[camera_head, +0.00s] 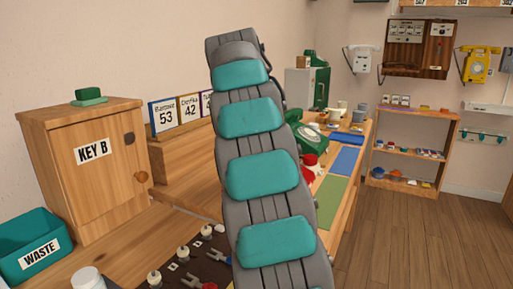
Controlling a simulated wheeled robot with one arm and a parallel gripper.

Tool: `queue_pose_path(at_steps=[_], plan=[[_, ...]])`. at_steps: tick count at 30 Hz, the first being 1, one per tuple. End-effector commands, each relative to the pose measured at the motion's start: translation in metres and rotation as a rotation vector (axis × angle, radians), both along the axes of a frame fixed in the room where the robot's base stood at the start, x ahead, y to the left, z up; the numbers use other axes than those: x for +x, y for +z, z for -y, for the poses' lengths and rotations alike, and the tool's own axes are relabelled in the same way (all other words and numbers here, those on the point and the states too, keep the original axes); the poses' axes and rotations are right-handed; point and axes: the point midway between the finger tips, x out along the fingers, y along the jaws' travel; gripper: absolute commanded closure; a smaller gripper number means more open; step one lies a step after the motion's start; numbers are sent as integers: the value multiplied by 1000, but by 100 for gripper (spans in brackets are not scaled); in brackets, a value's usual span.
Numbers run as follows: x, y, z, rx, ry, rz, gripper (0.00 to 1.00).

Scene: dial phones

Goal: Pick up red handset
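A small red thing (311,161) shows on the bench just right of my arm. It is partly hidden, and I cannot tell whether it is the red handset. A green dial phone (309,140) stands right behind it. My grey and teal arm rises through the middle of the view and covers much of the bench. My gripper is not in view.
A wooden KEY B cabinet (60,165) and a teal WASTE bin (35,240) stand at left. Small parts lie on a dark mat (205,258). Green (331,200) and blue (345,160) mats lie right of my arm. A low shelf (410,150) stands beyond open floor (420,240).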

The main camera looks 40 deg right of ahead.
Motion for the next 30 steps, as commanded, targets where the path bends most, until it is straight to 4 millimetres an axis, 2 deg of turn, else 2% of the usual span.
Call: queue_pose_path(at_steps=[2, 18, 30], plan=[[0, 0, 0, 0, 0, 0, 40], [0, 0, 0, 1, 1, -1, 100], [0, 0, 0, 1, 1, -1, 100]])
